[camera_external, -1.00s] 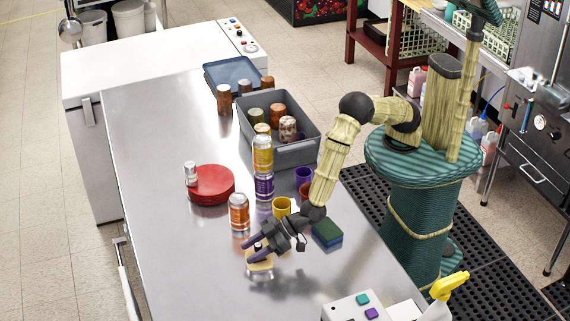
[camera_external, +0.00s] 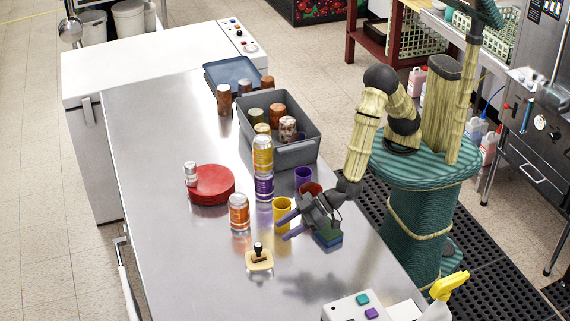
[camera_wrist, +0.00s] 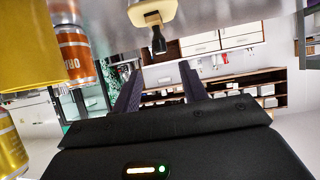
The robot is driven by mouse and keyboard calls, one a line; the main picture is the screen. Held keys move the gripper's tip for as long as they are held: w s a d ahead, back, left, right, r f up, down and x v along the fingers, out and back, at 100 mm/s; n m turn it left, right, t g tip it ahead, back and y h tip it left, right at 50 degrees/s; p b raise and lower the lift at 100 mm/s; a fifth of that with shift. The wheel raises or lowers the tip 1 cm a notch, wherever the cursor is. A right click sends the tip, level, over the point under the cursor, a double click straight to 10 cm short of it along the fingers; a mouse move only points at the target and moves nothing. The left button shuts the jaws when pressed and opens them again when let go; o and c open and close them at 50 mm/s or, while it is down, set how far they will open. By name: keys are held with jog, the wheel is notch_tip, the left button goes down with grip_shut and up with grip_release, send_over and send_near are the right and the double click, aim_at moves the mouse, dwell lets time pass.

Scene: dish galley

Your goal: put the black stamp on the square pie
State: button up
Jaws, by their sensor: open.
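The black stamp (camera_external: 258,248) stands upright on the pale, squarish pie (camera_external: 260,262) near the front of the steel table in the external view. In the wrist view the stamp (camera_wrist: 158,42) and the pie (camera_wrist: 152,13) show at the top, beyond the fingers. My gripper (camera_external: 287,227) is open and empty, up and to the right of the stamp, apart from it. It is beside the yellow cup and over the sponge. Its two purple fingers are spread in the wrist view (camera_wrist: 160,88).
A yellow cup (camera_external: 282,213) and an orange can (camera_external: 239,212) stand close to my gripper. A green and blue sponge (camera_external: 328,237) lies beneath it. Stacked cans (camera_external: 263,170), a red disc (camera_external: 212,186) and a grey bin (camera_external: 298,152) are farther back. The table's left side is clear.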

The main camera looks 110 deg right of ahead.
dwell(0.7)
jog(key=s+d+r+g, duration=0.1)
jog(key=s+d, duration=0.1)
jog(key=d, duration=0.2)
jog(key=s+d+r+g+y, duration=0.1)
jog(key=s+d, duration=0.1)
jog(key=d, duration=0.2)
jog(key=s+d+n+g+y, duration=0.1)
jog(key=s+d, duration=0.1)
jog(key=d, duration=0.2)
jog(key=shift+d+r+g, duration=0.1)
jog(key=shift+r+g, duration=0.2)
jog(key=shift+r, duration=0.1)
jog(key=s+d+g, duration=0.3)
jog(key=s+d, duration=0.4)
jog(key=s, duration=0.2)
jog(key=s+d+f+g+h, duration=0.1)
jog(key=s+d+g, duration=0.2)
jog(key=s+d, duration=0.4)
jog(key=s, duration=0.3)
jog(key=shift+s+d, duration=0.2)
